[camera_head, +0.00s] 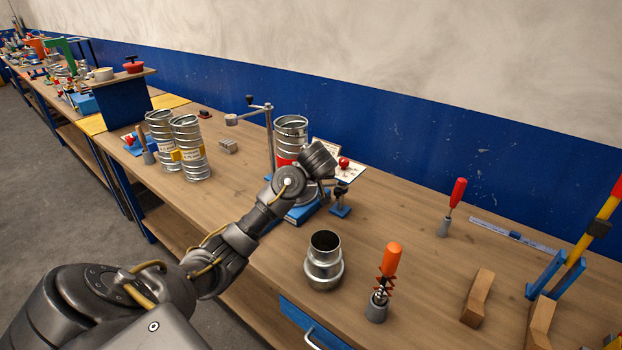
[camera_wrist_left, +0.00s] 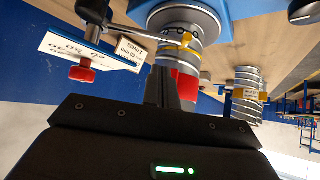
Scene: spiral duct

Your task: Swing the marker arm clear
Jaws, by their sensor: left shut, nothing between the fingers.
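A spiral duct (camera_head: 291,128) with a red band stands on a blue base (camera_head: 303,213) mid-bench. A grey post (camera_head: 269,140) with a horizontal arm (camera_head: 247,114) rises to its left; this looks like the marker arm. My left gripper (camera_head: 322,160) is in front of the duct's right side and hides part of it. In the left wrist view, the gripper (camera_wrist_left: 170,88) is shut and empty, its fingers overlapping the duct's red band (camera_wrist_left: 186,86). The duct (camera_wrist_left: 187,22) appears upside down there. A metal rod with a yellow part (camera_wrist_left: 184,42) crosses it; I cannot tell whether the fingers touch anything. My right gripper is out of view.
A red knob (camera_head: 344,162) and a white card (camera_head: 350,173) are right of the gripper. A metal reducer (camera_head: 324,262) and an orange-handled tool (camera_head: 389,262) stand in front. Two ducts (camera_head: 190,150) stand left. Wooden blocks (camera_head: 478,298) lie right. The blue-banded wall (camera_head: 420,125) is behind.

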